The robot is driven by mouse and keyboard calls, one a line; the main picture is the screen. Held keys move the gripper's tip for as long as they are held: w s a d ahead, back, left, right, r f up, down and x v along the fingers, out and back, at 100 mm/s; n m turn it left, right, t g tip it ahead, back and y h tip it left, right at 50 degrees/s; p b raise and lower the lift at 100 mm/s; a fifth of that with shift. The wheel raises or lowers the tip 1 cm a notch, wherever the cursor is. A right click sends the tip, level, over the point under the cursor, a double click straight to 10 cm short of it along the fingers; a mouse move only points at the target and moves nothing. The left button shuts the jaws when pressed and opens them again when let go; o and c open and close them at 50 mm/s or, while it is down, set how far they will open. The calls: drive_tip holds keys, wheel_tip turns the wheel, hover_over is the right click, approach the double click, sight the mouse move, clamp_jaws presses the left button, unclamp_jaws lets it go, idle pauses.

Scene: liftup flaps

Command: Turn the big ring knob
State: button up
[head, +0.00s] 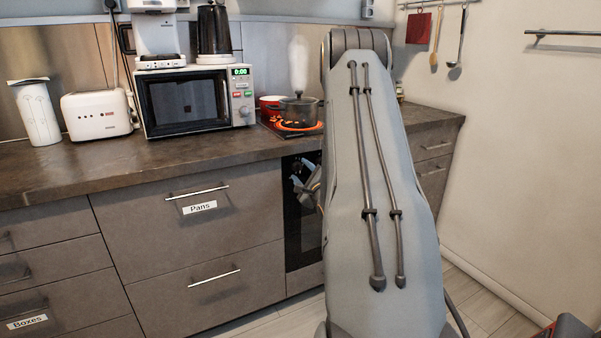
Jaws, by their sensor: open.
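My gripper (297,183) is partly visible left of my arm, in front of the upper part of the black oven front (302,235). It is open, with its fingers pointing left, and I see nothing between them. My arm hides the right side of the oven. Small orange marks (313,160) show on the oven's top panel, just above my gripper. I cannot make out a big ring knob there, and cannot tell if the gripper touches anything. A round grey knob (245,111) is on the microwave (187,101), well above and left of my gripper.
A dark pot (299,110) stands on a glowing orange hob, with a red pot (270,101) beside it and steam above. A drawer labelled Pans (198,208) is closed, left of the oven. A toaster (97,115) stands on the counter (190,158). Bare floor shows at the right.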

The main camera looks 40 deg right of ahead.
drive_tip(key=shift+w+d, duration=0.2)
drive_tip(key=shift+w, duration=0.3)
drive_tip(key=c, duration=1)
